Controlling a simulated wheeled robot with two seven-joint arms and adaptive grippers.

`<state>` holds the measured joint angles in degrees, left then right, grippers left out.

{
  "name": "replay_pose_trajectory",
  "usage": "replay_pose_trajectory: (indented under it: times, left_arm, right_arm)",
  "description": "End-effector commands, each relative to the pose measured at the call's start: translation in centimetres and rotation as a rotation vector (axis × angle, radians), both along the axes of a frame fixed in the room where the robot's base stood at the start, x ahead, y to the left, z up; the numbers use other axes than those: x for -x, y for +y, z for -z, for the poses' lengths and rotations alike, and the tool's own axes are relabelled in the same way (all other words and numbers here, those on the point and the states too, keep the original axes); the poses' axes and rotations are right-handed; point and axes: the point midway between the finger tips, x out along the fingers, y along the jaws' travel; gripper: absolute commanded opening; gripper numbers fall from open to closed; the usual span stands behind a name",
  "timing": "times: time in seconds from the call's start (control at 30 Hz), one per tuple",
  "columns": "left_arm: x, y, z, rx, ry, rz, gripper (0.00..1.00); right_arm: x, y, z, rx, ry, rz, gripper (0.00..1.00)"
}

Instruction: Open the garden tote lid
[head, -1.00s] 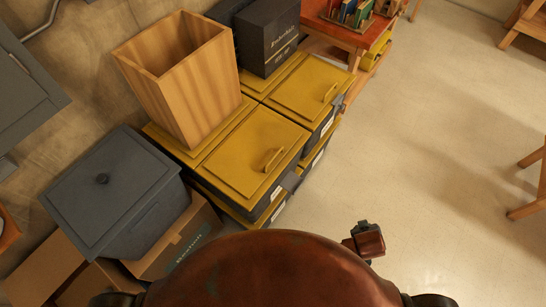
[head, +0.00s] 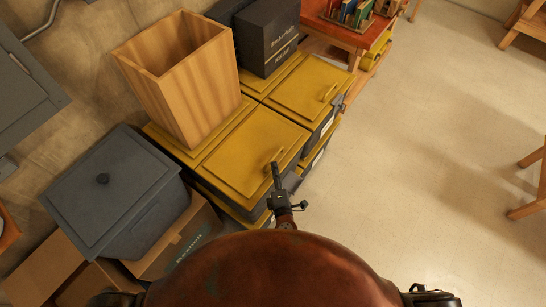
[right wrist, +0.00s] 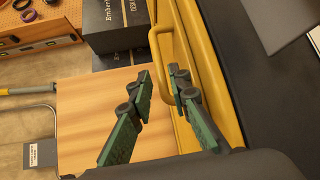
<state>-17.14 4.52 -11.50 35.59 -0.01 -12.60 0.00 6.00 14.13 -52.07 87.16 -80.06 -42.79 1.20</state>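The tote nearest my right arm has a dark body and a yellow lid (head: 247,150) with a raised yellow handle (head: 281,152). The lid lies flat and shut. My right gripper (head: 275,166) is at the handle, by the lid's front edge. In the right wrist view, its two green-and-black fingers (right wrist: 159,80) are apart. The yellow handle (right wrist: 154,48) reaches down between their tips. I cannot tell whether either finger touches it. My left gripper is not in view.
A tall open wooden bin (head: 180,85) stands on the yellow surface behind the lid. Black boxes (head: 268,38) and another yellow lid with a handle (head: 300,85) are farther back. A grey lidded bin (head: 110,190) stands at left.

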Motion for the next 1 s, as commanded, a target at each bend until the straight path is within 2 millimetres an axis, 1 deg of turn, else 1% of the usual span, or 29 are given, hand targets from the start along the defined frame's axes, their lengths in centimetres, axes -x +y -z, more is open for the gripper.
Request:
replay_pose_trajectory:
  times: [0.03, 0.2, 0.3, 0.4, 0.53, 0.77, 1.0]
  left_arm:
    - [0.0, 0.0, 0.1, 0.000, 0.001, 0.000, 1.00]
    - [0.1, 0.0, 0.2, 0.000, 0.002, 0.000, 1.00]
    - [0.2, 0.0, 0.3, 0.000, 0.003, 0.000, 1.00]
    - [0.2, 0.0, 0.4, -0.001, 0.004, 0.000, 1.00]
    - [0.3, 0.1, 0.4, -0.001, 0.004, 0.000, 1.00]
    - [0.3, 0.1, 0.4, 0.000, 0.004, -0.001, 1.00]
    - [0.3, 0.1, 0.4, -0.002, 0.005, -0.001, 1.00]
  right_arm:
    - [-0.8, 0.1, 0.0, 0.000, -0.001, 0.001, 0.17]
    - [-3.6, 0.5, 0.5, -0.003, 0.000, 0.003, 0.17]
    - [-4.9, 0.6, 0.7, -0.002, 0.001, 0.005, 0.17]
    - [-5.8, 0.7, 0.8, -0.004, 0.001, 0.006, 0.17]
    - [-6.4, 0.8, 0.9, -0.005, 0.002, 0.006, 0.17]
    - [-6.4, 0.8, 0.9, -0.006, 0.002, 0.006, 0.17]
    - [-6.4, 0.8, 0.9, -0.006, 0.003, 0.006, 0.02]
